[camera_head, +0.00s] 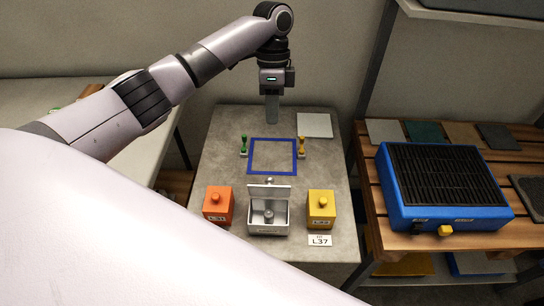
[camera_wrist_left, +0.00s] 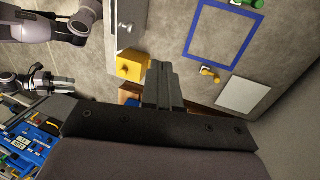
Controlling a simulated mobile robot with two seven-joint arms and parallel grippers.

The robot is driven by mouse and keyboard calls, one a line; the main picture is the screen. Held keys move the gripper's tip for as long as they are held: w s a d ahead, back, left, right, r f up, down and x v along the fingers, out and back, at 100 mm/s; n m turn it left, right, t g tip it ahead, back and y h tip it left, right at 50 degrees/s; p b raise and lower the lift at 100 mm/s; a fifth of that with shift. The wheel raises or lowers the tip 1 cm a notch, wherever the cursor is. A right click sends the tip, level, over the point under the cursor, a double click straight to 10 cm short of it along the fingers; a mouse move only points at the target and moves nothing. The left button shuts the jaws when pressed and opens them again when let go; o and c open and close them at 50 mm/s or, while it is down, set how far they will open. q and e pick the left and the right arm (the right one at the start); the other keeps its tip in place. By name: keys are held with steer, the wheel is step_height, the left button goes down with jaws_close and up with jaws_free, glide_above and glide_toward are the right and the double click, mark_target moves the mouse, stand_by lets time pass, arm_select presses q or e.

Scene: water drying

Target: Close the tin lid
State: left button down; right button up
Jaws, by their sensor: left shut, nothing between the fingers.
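The silver tin (camera_head: 268,218) stands near the front of the grey table, between two small boxes. Its lid (camera_head: 269,191) is raised at the back, so the tin is open. A grey knobbed piece (camera_head: 268,215) sits inside. My left gripper (camera_head: 272,118) points down over the back of the table, behind the tin and apart from it. Its fingers (camera_wrist_left: 160,72) are shut and empty in the left wrist view. The tin shows only in part at the top of that view (camera_wrist_left: 131,20). Another arm's gripper (camera_wrist_left: 45,82), seemingly my right, is small at the left there; its jaws are unclear.
An orange box (camera_head: 217,204) and a yellow box (camera_head: 321,208) flank the tin closely. A blue square outline (camera_head: 272,174) lies behind it, with green (camera_head: 243,147) and yellow (camera_head: 301,147) knobbed pieces beside it. A blue grill-topped unit (camera_head: 440,215) stands on the right bench.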

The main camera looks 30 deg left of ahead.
mark_target(269, 186)
arm_select(q)
steer(key=s+d+f+p, duration=0.1)
steer(key=s+d+f, duration=0.2)
steer(key=s+f, duration=0.3)
steer(key=shift+w+a+x, duration=0.25)
steer(key=shift+w+x, duration=0.05)
steer(key=shift+x, duration=1.75)
steer(key=shift+f, duration=0.1)
